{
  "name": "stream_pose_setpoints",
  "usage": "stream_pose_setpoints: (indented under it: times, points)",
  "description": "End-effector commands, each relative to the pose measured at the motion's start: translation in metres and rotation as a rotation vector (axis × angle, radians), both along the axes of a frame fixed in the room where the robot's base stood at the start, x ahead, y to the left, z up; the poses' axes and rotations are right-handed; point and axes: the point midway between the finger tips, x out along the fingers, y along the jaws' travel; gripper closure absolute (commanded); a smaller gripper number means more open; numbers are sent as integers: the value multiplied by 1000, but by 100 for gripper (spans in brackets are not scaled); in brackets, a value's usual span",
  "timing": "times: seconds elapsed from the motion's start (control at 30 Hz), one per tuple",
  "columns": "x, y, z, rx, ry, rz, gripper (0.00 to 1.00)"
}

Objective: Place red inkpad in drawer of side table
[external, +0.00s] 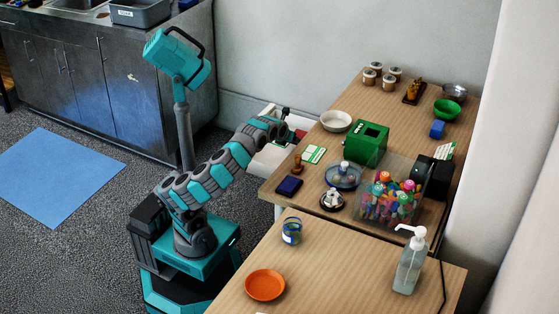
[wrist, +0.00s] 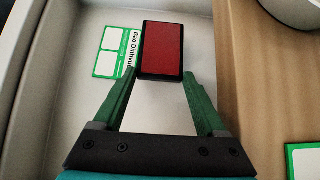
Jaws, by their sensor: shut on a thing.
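My gripper (wrist: 160,76) is shut on the red inkpad (wrist: 161,48), a dark-edged block with a red top, held between its green fingertips. In the wrist view the inkpad is over the white interior of the open drawer (wrist: 62,125); its exact height above the bottom is hard to tell. A green-and-white card (wrist: 108,62) lies in the drawer, partly covered by the inkpad. In the external view the drawer (external: 266,162) shows as a pale box beside the wooden table's left edge, and my gripper (external: 291,133) is over it. The inkpad is small there.
The wooden table (external: 335,222) is right of the drawer. It holds a white bowl (external: 336,120), green box (external: 366,142), dark blue inkpad (external: 289,186), stamp (external: 297,165) and a bin of colorful figures (external: 392,200). The drawer's wall (wrist: 42,45) rises on the left.

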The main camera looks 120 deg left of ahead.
Motion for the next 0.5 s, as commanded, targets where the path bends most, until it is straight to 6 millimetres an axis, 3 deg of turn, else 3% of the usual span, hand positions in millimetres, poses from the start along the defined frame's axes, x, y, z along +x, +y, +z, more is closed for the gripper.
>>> stream_pose_setpoints:
  times: [0.1, 0.33, 0.5]
  points:
    - [4, 7, -2, -1, -1, 1, 95]
    - [4, 5, -34, -1, -1, -1, 95]
    - [3, 6, -36, 0, 1, 2, 95]
